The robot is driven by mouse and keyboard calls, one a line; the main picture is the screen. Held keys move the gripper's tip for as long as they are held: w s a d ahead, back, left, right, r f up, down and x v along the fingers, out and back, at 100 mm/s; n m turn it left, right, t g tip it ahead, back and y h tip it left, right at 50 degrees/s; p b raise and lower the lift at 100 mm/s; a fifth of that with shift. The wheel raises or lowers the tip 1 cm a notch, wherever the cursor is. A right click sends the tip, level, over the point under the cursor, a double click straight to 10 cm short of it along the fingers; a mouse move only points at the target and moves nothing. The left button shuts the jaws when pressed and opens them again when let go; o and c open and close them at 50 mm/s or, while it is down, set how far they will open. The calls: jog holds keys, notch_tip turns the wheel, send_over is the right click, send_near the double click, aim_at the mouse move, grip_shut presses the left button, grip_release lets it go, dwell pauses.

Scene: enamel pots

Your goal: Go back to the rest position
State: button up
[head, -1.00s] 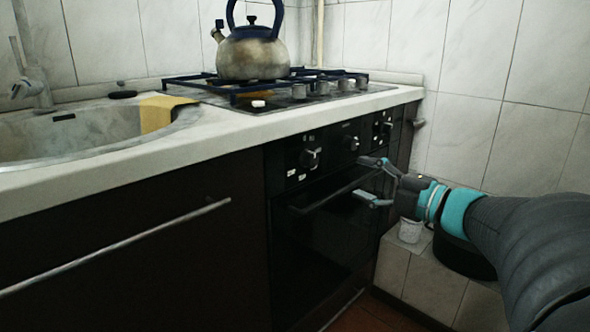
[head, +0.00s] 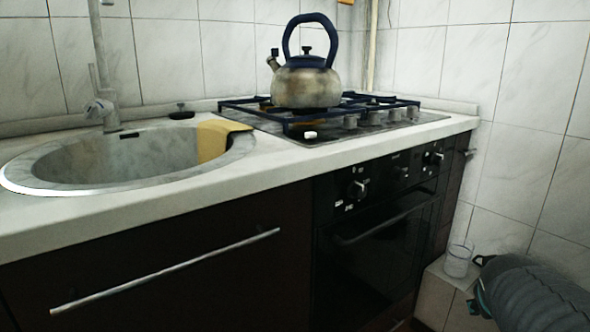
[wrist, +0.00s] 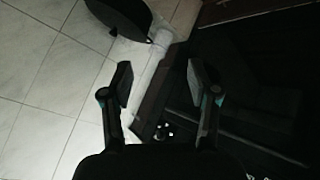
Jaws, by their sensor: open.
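My gripper (wrist: 160,82) is open and empty in the wrist view, its two dark fingers apart. Nothing lies between the fingertips at close range; the floor-side edge and the dark oven side show beyond them. In the head view my grey arm is at the lower right corner, folded low beside the tiled ledge. The gripper end is mostly hidden there, with only a bit of teal showing. The arm is clear of the oven (head: 375,245) and of the stove with its kettle (head: 308,84).
A clear glass (head: 458,261) stands on the tiled ledge (head: 432,292) close to my arm. A dark rounded object (wrist: 118,18) shows at the top of the wrist view. Tiled wall is at right.

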jog(key=s+a+r+y+p, duration=0.1)
jog(key=s+a+y+p, duration=0.1)
jog(key=a, duration=0.5)
jog(key=s+a+r+y+p, duration=0.2)
jog(key=s+a, duration=0.2)
jog(key=a, duration=0.3)
jog(key=s+a+r+n+g+y+p, duration=0.1)
jog(key=s+a+r+p, duration=0.1)
jog(key=s+a, duration=0.2)
jog(key=a, duration=0.3)
jog(key=shift+y+p, duration=0.3)
jog(key=shift+y, duration=0.1)
jog(key=shift+s, duration=0.1)
